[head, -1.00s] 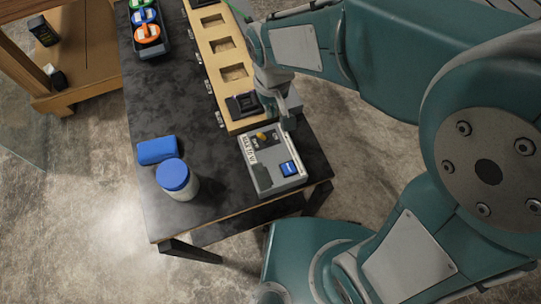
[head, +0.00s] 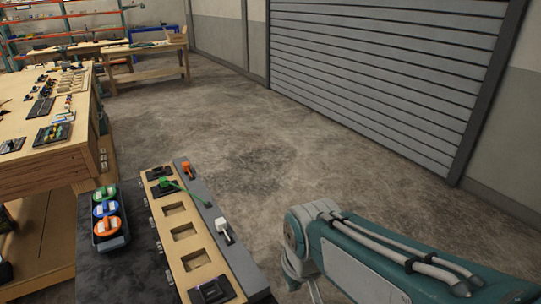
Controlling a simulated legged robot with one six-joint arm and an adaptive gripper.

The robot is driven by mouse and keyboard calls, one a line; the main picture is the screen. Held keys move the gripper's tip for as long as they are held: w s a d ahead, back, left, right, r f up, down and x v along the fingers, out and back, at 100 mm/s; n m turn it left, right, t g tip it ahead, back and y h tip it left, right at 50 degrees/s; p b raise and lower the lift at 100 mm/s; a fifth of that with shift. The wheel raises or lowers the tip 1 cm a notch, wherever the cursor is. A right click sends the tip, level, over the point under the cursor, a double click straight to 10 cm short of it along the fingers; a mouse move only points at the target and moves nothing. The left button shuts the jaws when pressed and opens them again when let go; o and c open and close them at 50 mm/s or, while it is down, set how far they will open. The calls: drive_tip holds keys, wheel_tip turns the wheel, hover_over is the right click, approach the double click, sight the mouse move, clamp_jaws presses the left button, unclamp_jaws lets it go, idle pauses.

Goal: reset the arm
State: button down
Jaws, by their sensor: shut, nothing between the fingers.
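My teal and grey arm reaches in from the lower right of the head view. Its near joint shows beside the long wooden board, on the right of it. A pale curved part hangs below that joint and runs out of the bottom edge. My gripper itself is not in the picture, so its fingers are hidden from me. The grey console with the blue button is also out of view now.
The wooden board (head: 200,258) with square recesses lies on the dark table (head: 125,275). Beside it, a dark tray (head: 112,243) holds green, blue and orange-lidded items. A large wooden workbench (head: 45,165) stands at left. Open concrete floor (head: 270,140) leads to a grey shutter (head: 385,75).

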drive_tip(key=s+d+r+m+t, duration=0.3)
drive_tip(key=s+d+r, duration=0.2)
drive_tip(key=d, duration=0.6)
drive_tip(key=shift+s+m+h, duration=0.3)
drive_tip(key=shift+s+h, duration=0.1)
drive_tip(key=shift+s, duration=0.55)
